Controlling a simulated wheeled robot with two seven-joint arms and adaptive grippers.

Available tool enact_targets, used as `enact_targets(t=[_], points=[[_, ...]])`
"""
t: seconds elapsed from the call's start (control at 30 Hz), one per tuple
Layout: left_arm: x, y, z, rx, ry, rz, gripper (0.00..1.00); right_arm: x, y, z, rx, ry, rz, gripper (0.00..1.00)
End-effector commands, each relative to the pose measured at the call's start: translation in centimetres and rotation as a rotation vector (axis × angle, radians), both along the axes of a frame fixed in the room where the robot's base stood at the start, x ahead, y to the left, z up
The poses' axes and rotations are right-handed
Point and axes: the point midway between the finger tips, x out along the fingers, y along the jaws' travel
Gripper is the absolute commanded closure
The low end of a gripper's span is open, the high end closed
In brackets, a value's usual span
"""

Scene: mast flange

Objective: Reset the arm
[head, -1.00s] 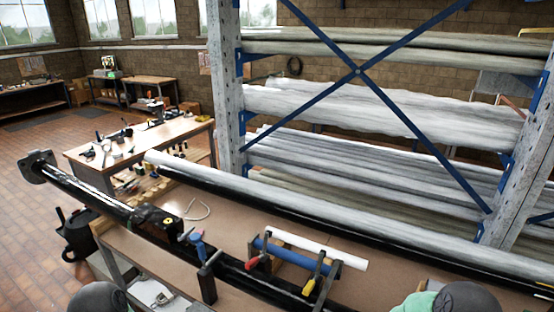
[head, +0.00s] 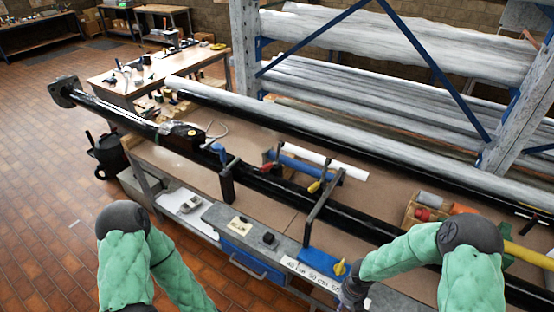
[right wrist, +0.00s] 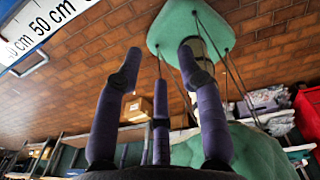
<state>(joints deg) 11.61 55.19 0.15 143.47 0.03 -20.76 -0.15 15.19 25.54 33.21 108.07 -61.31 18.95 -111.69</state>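My right arm enters the head view at the lower right in a green sleeve. It bends down so that only a bit of the purple right gripper (head: 346,297) shows at the bench's front edge. In the right wrist view the right gripper's purple fingers (right wrist: 158,72) are spread apart with nothing between them. My left arm, also green-sleeved, shows at the lower left of the head view; its gripper is out of view. The black mast (head: 265,186) lies along the bench, with its square flange (head: 66,91) past the bench's left end.
Clamps (head: 322,205) stand up along the bench (head: 185,162). A scale strip (head: 312,275) runs near its front edge and shows close by in the right wrist view (right wrist: 40,27). A blue drawer (head: 250,262) is below. A pipe rack stands behind. Brick floor at left is open.

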Motion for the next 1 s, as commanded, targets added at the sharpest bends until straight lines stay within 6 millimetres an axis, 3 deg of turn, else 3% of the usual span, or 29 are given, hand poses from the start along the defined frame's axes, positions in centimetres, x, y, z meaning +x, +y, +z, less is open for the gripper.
enact_targets(t=[0.27,0.47,0.7,1.0], points=[[0.0,0.0,-1.8,0.0,-0.001,0.0,0.07,-1.5,2.9,-2.4,0.081,0.053,-0.289,0.61],[0.0,0.0,-3.6,0.0,-0.001,0.0,0.07,-3.0,5.7,-4.6,0.151,0.122,-0.618,0.61],[0.1,0.0,-7.2,0.0,-0.001,0.0,0.07,-5.5,10.2,-8.7,0.222,0.293,-1.292,0.61],[0.1,0.0,-11.6,0.0,-0.001,0.0,0.07,-8.2,13.2,-13.8,0.18,0.501,-2.211,0.61]])
